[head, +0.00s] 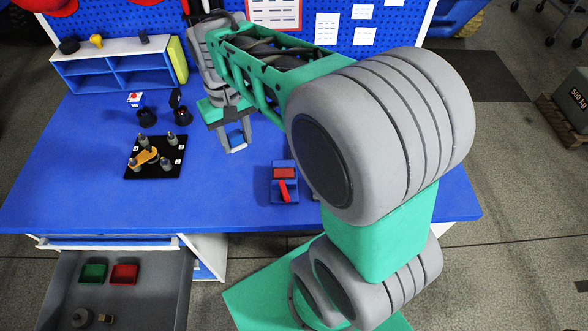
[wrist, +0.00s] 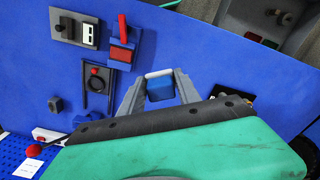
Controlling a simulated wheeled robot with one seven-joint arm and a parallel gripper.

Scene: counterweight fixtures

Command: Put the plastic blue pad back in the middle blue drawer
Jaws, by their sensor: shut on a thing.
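My gripper (head: 237,148) is held over the blue table, right of the black board. It is shut on the blue pad, which shows between the fingers in the wrist view (wrist: 160,90) with a pale strip across the fingertips. In the head view the pad is hard to tell from the blue table behind it. A grey drawer (head: 150,290) stands pulled out below the table's front edge at lower left, with a green tray (head: 93,273) and a red tray (head: 124,273) in it. A blue drawer front (head: 206,271) shows partly beside it; which drawer is the middle one I cannot tell.
A red and blue fixture (head: 284,181) stands to the right of my gripper. The black board (head: 172,171) holds several grey weights. Two dark cups stand behind it, and a blue shelf (head: 110,65) stands at the back left. The table's front left is clear.

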